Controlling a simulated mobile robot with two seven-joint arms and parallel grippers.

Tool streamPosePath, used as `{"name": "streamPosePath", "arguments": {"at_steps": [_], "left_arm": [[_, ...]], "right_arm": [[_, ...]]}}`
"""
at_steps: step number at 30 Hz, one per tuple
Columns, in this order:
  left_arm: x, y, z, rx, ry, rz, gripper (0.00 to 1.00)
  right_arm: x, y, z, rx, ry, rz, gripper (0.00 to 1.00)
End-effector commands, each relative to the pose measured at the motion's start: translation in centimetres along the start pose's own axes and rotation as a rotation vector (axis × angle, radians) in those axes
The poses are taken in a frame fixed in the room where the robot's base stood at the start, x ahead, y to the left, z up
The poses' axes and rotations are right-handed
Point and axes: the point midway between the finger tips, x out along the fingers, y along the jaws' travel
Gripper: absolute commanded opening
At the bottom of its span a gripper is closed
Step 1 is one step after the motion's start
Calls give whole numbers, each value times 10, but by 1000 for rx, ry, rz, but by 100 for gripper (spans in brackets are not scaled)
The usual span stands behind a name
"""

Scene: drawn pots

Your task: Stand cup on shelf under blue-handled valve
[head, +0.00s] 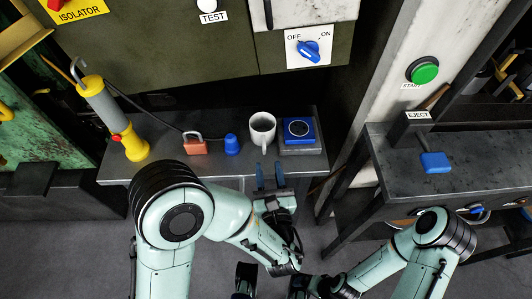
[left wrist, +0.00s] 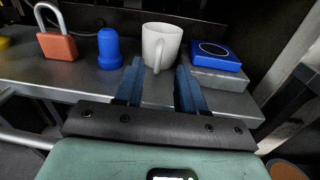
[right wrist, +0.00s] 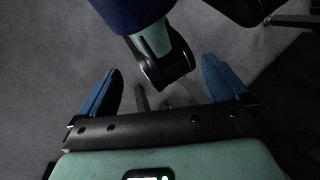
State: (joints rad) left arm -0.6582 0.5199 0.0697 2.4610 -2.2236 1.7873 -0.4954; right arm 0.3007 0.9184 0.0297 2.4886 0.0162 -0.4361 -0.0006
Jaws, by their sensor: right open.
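A white cup (head: 262,132) stands upright on the grey bench (head: 185,170), its handle towards my left gripper. It also shows in the left wrist view (left wrist: 160,45). My left gripper (head: 270,170) is open and empty, its blue fingers (left wrist: 158,78) just short of the cup, one towards each side. My right gripper (right wrist: 160,72) is open and empty above the floor. A small blue part (head: 475,209) shows below the right table's front edge; I cannot tell whether it is the valve handle. I cannot make out a shelf there.
Right of the cup, a blue-topped device (head: 299,130) sits on a grey block. Left are a blue bell-shaped piece (head: 232,145), a red padlock (head: 194,144) and a yellow-grey tool (head: 115,120). The right table (head: 400,150) carries a blue block (head: 435,162).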

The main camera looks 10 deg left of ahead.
Motion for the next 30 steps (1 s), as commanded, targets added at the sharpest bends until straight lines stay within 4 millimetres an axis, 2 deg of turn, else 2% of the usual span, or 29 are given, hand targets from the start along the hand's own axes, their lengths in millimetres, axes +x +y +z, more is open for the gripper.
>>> {"name": "streamPosePath", "arguments": {"at_steps": [3, 6, 18, 22, 30], "left_arm": [[-21, -1, 0, 2, 0, -5, 39], [-32, -1, -1, 1, 1, -3, 39], [-50, -11, -7, 36, -2, 95, 38], [-38, -9, -7, 34, 0, 113, 38], [13, -3, -7, 35, 0, 113, 38]], "right_arm": [[1, 0, 0, 0, 1, 0, 100], [1, 0, -1, 0, 2, -1, 100], [13, 5, -20, 4, 53, 1, 100], [14, 5, -23, 4, 62, 1, 100], [16, 6, -28, 5, 75, 2, 100]]}}
